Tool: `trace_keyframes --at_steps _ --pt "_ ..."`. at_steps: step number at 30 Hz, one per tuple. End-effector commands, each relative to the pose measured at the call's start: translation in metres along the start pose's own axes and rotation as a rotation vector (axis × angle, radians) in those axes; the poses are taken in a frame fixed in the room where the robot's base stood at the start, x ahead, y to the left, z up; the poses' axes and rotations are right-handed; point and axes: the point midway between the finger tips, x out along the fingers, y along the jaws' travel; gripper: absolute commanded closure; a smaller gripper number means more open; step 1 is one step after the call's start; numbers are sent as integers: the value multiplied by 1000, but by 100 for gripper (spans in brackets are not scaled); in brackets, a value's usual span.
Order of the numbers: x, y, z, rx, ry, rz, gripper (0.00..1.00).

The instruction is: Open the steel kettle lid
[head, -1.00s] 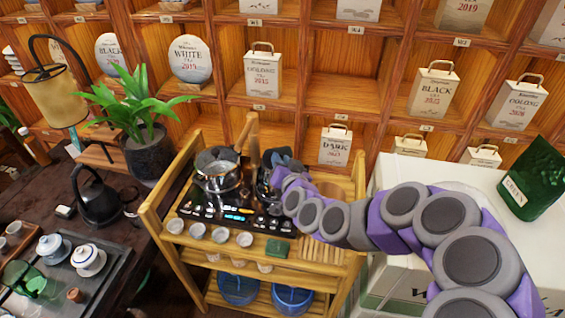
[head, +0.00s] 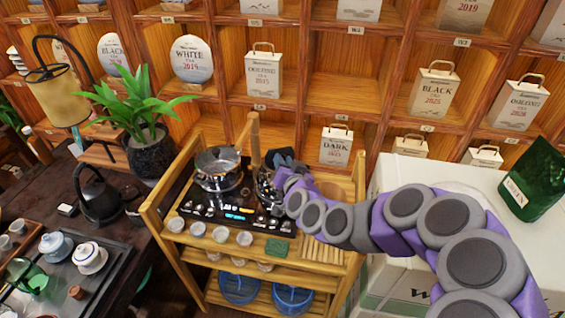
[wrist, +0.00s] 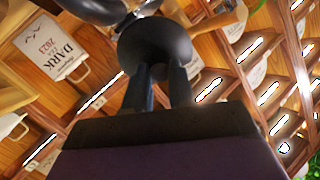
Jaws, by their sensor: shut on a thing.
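The steel kettle (head: 268,188) stands on the right part of the black cooktop (head: 222,214), partly hidden by my arm. My gripper (head: 280,160) is at the kettle's upper side in the head view, small and partly hidden by my own wrist. In the wrist view my gripper (wrist: 158,74) has its two dark fingers shut on the small knob of a dark round lid (wrist: 155,42). Shiny steel shows just beyond the lid there. Whether the lid is clear of the kettle's rim, I cannot tell.
A glass-lidded steel pot (head: 217,168) stands left of the kettle, with a wooden upright behind. Small cups (head: 221,234) and a green block (head: 277,247) line the wooden rack's front. A white box (head: 415,240) is on the right; shelves stand behind.

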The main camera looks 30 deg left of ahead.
Motion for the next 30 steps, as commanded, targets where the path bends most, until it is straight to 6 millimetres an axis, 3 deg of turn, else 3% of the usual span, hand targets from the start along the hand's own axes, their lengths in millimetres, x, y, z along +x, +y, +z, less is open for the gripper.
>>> trace_keyframes --at_steps 25,26,30 --pt "2 1 2 1 0 4 100" --pt "2 1 2 1 0 4 75" --pt "2 0 2 0 1 3 62"
